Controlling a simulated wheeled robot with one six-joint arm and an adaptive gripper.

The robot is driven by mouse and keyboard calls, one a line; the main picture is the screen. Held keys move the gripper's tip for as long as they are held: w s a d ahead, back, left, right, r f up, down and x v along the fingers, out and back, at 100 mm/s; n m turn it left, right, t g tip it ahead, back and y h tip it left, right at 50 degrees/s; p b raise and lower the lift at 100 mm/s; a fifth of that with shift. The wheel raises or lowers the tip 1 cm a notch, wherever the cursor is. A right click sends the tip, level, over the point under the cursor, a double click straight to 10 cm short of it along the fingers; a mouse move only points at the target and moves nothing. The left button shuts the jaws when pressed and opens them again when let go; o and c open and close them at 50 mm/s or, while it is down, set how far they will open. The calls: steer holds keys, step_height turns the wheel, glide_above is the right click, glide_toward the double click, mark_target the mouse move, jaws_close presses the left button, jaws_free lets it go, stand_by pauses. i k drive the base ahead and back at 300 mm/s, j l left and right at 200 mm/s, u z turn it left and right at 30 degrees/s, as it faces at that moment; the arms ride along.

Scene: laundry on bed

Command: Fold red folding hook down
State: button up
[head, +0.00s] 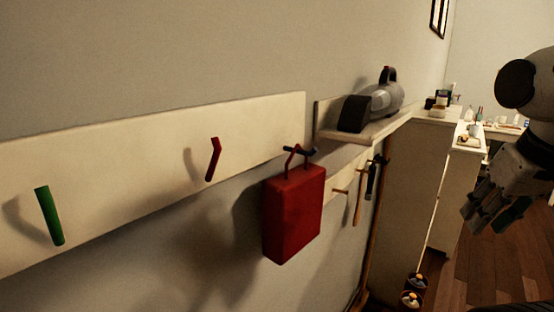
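The red folding hook (213,158) is on a pale wall board (110,168), between a green hook and a hanging red bag. It is a small bent bar whose upper part stands out from the board at a slant, and its shadow falls to the left. My gripper (491,214) is at the right edge, far from the hook and pointing downward. Its dark fingers look spread apart, with nothing seen between them. Nothing touches the red hook.
The green hook (50,216) is at the left. The red bag (294,212) hangs from a dark hook (299,150). A grey handheld vacuum (381,101) sits on a shelf (378,130), with tools hanging below. A white cabinet (403,200) stands further right. Wooden floor (490,265) shows.

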mark_target(216, 141)
steer(key=k+j, duration=0.15)
steer(key=j, duration=0.15)
steer(key=k+j+u, duration=0.1)
steer(key=j, duration=0.2)
steer(key=k+j+u, duration=0.1)
steer(key=k+j, duration=0.2)
steer(key=j, duration=0.3)
